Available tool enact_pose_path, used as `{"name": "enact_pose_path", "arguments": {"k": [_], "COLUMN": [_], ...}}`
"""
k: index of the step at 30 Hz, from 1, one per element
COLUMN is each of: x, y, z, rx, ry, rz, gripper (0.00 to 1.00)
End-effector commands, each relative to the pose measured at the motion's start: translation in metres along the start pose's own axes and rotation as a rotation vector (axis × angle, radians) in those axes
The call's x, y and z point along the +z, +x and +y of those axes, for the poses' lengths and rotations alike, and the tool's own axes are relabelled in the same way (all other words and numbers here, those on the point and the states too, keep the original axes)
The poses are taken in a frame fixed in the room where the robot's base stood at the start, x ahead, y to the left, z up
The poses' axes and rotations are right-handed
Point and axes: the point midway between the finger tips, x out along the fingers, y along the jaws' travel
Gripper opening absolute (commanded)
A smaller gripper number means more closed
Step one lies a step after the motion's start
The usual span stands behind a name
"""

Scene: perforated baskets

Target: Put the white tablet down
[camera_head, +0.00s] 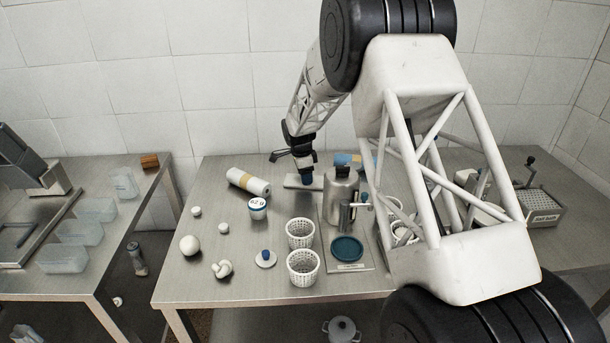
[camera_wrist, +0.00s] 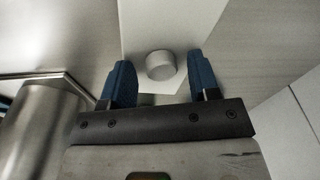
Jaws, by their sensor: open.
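In the wrist view a short, pale, round piece (camera_wrist: 160,65) stands on a flat white slab (camera_wrist: 165,22). I cannot tell which of these two is the white tablet. My gripper (camera_wrist: 161,82) is open, its blue fingers spread on either side of the round piece with gaps showing. In the head view my gripper (camera_head: 306,178) points down at the pale slab (camera_head: 292,182), which lies on the steel table (camera_head: 215,270) at the back. The round piece is hidden there by the gripper.
A steel flask (camera_head: 340,194) stands close right of my gripper. A white roll (camera_head: 248,182) and a lidded jar (camera_head: 257,209) are to its left. Two perforated white baskets (camera_head: 302,267) stand nearer the front. The table's left part has free room between small white balls.

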Motion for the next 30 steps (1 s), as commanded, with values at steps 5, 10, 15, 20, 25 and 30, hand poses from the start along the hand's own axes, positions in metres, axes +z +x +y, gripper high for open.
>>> {"name": "enact_pose_path", "arguments": {"k": [5, 10, 15, 20, 25, 30], "x": [0.000, 0.000, 0.000, 0.000, 0.000, 0.000], "y": [-0.002, -0.013, -0.034, -0.059, -0.086, -0.107], "z": [0.000, 0.000, 0.000, -0.001, 0.000, 0.000], "rx": [0.000, -0.001, -0.003, -0.003, -0.002, -0.001], "ry": [0.000, 0.000, 0.000, 0.000, 0.000, 0.000], "rz": [0.000, 0.000, 0.000, 0.000, 0.000, 0.000], "gripper": [0.56, 0.56, 0.56, 0.56, 0.56, 0.56]}}
